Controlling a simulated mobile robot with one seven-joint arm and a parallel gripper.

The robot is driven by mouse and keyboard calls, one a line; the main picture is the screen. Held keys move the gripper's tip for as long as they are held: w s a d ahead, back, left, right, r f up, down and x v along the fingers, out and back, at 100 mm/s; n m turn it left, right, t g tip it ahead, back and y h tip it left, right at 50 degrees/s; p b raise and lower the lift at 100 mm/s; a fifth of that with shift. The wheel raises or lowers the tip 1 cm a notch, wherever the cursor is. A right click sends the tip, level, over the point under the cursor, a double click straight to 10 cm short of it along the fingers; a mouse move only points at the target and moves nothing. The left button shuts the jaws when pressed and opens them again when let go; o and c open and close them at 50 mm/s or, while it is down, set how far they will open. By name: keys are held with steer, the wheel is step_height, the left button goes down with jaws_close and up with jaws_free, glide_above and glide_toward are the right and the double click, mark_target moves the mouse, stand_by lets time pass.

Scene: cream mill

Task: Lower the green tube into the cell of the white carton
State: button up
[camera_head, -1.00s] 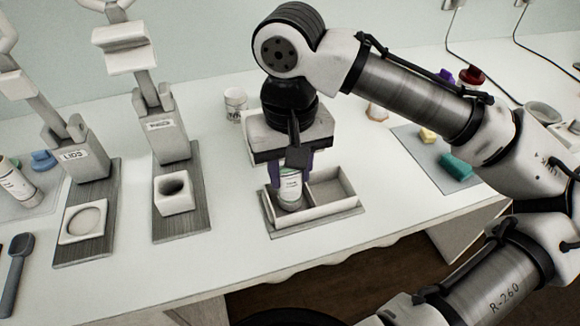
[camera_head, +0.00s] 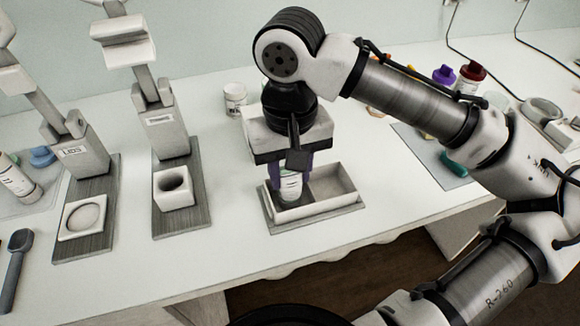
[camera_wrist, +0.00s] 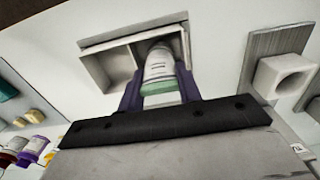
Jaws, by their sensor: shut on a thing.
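The green tube (camera_head: 290,185) is a pale, labelled cylinder with a green end (camera_wrist: 158,88) that shows in the wrist view. My gripper (camera_head: 289,171) is shut on it, with a purple finger on each side. The tube points down, with its lower end at the left cell of the white carton (camera_head: 332,206) in the head view. In the wrist view its far end overlaps the right-hand cell of the carton (camera_wrist: 107,66). The tube's bottom is hidden, so I cannot tell its depth. The other cell looks empty.
A square white holder (camera_head: 174,190) on a grey stand is left of the carton, with another stand (camera_head: 84,218) beyond it. A white jar (camera_head: 235,98) stands behind. Purple (camera_head: 444,74) and red (camera_head: 471,76) capped bottles are at the right. The table before the carton is clear.

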steer(key=shift+f, duration=0.15)
steer(key=o, duration=1.1)
steer(key=shift+o, duration=0.2)
step_height(320, 180, up, 6)
steer(key=p, duration=0.6)
steer(key=shift+p, duration=0.3)
